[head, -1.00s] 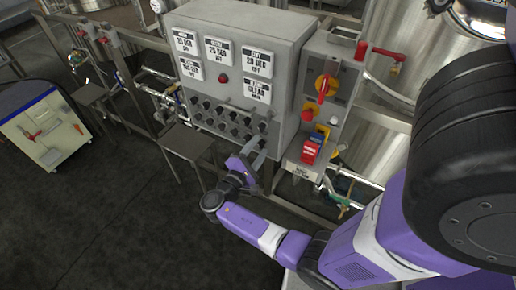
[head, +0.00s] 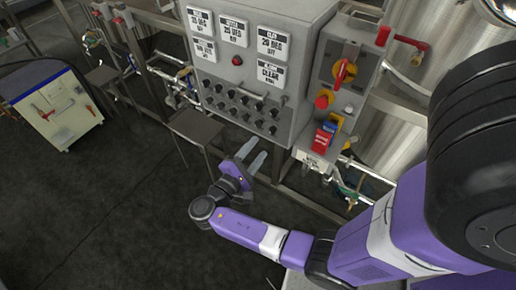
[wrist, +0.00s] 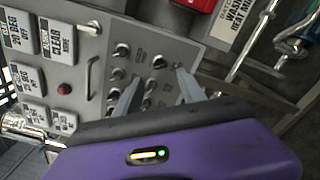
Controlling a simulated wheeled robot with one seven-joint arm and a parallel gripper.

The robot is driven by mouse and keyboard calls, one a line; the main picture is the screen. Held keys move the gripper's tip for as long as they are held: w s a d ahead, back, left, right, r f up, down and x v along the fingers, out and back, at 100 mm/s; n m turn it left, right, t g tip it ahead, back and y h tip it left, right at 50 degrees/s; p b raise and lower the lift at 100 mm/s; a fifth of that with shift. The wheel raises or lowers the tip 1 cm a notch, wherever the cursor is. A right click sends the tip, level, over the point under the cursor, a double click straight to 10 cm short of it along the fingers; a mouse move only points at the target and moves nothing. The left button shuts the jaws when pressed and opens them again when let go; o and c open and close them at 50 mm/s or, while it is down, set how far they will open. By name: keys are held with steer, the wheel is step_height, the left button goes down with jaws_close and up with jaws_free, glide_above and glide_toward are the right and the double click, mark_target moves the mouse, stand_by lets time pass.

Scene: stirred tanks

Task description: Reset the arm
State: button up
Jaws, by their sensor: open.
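My gripper (head: 251,156) is open and empty, its two pale fingers apart below the lower edge of the grey control panel (head: 299,52) in the head view. In the wrist view my gripper (wrist: 158,88) points toward the panel face (wrist: 102,42), with several black knobs beyond and between the fingers. No contact with the panel shows in the head view. My purple and white arm reaches from the right side of the picture, bent at the elbow near the bottom.
Right of the panel is a grey box with a red-and-yellow switch (head: 343,72) and red and blue tags (head: 324,137). A small metal table (head: 200,126) stands left of the gripper. A cabinet (head: 60,104) stands far left. Dark floor is clear in front.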

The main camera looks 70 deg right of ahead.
stand_by(0.4)
steer(key=w+a+f+n+t+y, duration=0.2)
steer(key=w+f+t+y, duration=0.2)
steer(key=w+f+t, duration=0.35)
steer(key=a+r+t+y, duration=0.1)
steer(key=a+t+y, duration=0.65)
steer(key=a, duration=0.75)
steer(key=s+a+r+m+t+y+b, duration=0.1)
steer(key=s+a+r+m+t+y, duration=0.15)
steer(key=s+a+r, duration=0.4)
steer(key=s+a+r+m+t+y, duration=0.1)
steer(key=s+a+r+t+y, duration=0.2)
steer(key=r, duration=0.6)
steer(key=s+a+r+m+g, duration=0.1)
steer(key=s+r, duration=0.3)
steer(key=s, duration=0.7)
steer(key=shift+s+a+r+m+y+b, duration=0.15)
steer(key=shift+r+m+y+b, duration=0.15)
steer(key=shift+m, duration=0.15)
